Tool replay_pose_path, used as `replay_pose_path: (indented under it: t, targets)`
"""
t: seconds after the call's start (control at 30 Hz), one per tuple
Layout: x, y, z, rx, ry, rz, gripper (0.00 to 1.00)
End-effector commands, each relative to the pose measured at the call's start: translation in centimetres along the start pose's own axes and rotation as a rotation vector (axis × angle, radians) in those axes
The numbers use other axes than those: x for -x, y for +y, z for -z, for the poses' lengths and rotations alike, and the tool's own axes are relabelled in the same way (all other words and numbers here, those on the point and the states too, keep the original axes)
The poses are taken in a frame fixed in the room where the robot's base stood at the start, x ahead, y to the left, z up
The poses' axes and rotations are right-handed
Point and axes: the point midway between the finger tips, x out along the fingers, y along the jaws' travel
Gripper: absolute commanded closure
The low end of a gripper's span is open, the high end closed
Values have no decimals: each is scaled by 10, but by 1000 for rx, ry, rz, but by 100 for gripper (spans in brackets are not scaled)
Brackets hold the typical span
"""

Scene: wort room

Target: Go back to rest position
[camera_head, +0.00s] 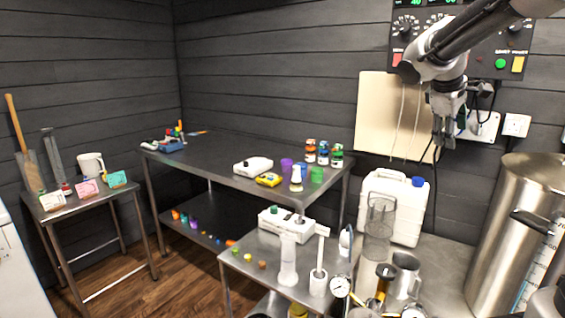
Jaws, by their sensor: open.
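My gripper (445,138) hangs at the end of my arm in the upper right of the head view. Its fingers point down and it is open, with nothing seen between the fingers. It is in the air, in front of the wall and above the white jerrycan (395,208). No thing touches the fingers as far as I can see. The far side of the gripper is hidden.
A control panel (485,50) is on the wall behind my arm. A steel vessel (515,225) stands at the right. A dark steel table (225,150) with bottles and instruments stands at the middle back. A crowded lower bench (255,262) stands in front.

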Motion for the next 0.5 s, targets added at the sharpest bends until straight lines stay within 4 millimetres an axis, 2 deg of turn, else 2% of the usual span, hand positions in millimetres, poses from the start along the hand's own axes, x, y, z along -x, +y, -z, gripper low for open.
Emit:
replay_pose_path:
  t: [0.03, 0.1, 0.17, 0.2, 0.3, 0.4, 0.5]
  targets:
    - [3, -32, -29, -122, 0, 77, 46]
    - [6, -80, -64, -293, -9, 192, 46]
    - [12, -122, -92, -429, -14, 286, 46]
    - [16, -150, -110, -511, -16, 346, 46]
    - [26, -206, -143, -645, 2, 460, 46]
    - [34, -232, -162, -701, 44, 494, 46]
    - [41, -233, -171, -721, 91, 475, 46]
